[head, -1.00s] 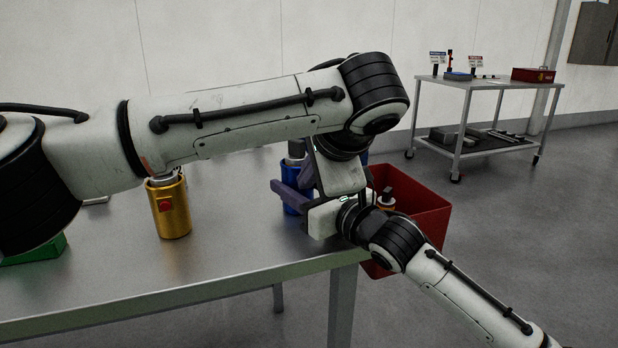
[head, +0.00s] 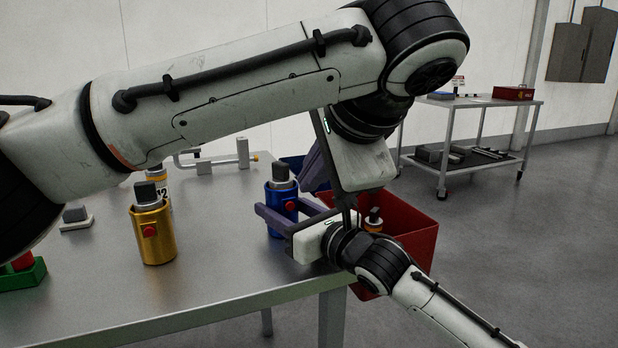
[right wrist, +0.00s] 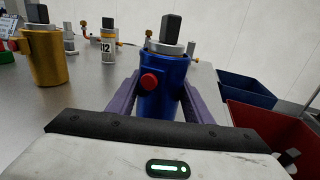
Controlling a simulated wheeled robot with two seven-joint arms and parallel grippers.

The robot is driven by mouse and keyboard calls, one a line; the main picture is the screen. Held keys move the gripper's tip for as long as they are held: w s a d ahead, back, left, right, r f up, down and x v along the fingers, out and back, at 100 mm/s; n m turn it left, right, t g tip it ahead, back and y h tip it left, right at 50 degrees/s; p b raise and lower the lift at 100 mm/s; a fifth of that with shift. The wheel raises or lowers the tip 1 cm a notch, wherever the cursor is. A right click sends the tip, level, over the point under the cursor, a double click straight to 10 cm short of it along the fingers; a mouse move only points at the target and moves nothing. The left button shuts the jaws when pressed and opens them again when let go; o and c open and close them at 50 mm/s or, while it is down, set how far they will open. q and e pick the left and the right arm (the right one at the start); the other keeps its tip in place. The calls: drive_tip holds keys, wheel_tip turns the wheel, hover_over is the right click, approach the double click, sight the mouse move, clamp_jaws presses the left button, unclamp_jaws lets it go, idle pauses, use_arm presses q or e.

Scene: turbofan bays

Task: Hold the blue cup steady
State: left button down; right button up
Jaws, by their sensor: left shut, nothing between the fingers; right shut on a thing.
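The blue cup (head: 281,216) stands upright near the table's right edge, with a red button on its side and a grey, dark-topped part in it. In the right wrist view the cup (right wrist: 168,92) sits between my two purple fingers. My right gripper (head: 272,218) reaches in from the lower right and is shut around the cup. My left gripper (head: 314,168) is shut and empty, pointing down just right of the cup and slightly above it. My left arm crosses the upper part of the head view.
A gold cup (head: 154,238) with a similar part stands to the left. A red bin (head: 415,240) and a blue bin (right wrist: 246,88) are beyond the table's right edge. A white labelled cylinder (right wrist: 104,50) stands behind. A green block (head: 22,276) is at far left.

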drive_tip(key=o, duration=1.3)
